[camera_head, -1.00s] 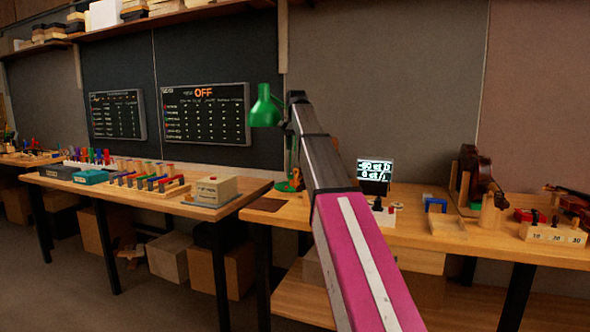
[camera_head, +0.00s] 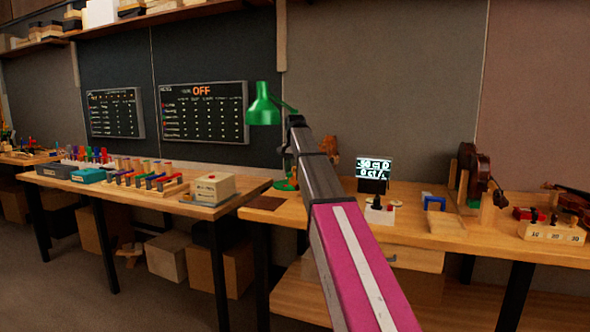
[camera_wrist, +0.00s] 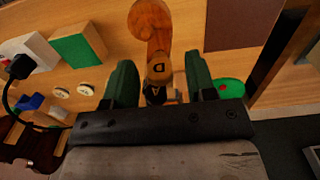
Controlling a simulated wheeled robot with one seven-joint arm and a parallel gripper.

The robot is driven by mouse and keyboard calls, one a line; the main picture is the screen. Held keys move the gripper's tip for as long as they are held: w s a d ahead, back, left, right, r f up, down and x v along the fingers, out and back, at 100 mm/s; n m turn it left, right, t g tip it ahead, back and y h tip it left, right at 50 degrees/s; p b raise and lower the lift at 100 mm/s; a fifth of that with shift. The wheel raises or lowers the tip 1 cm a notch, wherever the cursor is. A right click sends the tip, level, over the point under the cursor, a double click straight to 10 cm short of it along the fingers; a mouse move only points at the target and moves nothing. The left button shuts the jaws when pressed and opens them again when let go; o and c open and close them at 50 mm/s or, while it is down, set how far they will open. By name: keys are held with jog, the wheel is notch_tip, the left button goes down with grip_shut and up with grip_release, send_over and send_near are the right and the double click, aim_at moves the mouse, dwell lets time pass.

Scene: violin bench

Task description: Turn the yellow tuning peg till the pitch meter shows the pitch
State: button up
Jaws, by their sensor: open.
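The pitch meter (camera_head: 374,167) stands on the right bench in the head view. Its small screen seems to read "-50 ct D" with "0 ct" below. A brown violin scroll (camera_wrist: 151,28) shows in the wrist view, with a D label (camera_wrist: 158,68) and an A label below it. The scroll also shows in the head view (camera_head: 328,147), partly behind my arm. My gripper (camera_wrist: 155,80) is open, its two green fingers on either side of the pegbox. I cannot make out the yellow tuning peg; my gripper body hides the lower pegbox.
A green lamp (camera_head: 264,108) stands behind my arm; its base (camera_wrist: 230,88) is close to the right finger in the wrist view. Pale round knobs (camera_wrist: 87,88) lie to the left. A violin in a wooden stand (camera_head: 475,175) is farther right. A wall board (camera_head: 203,112) reads "OFF".

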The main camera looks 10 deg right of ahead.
jog(key=c, duration=0.9)
jog(key=shift+n, duration=1.6)
jog(key=o, duration=0.9)
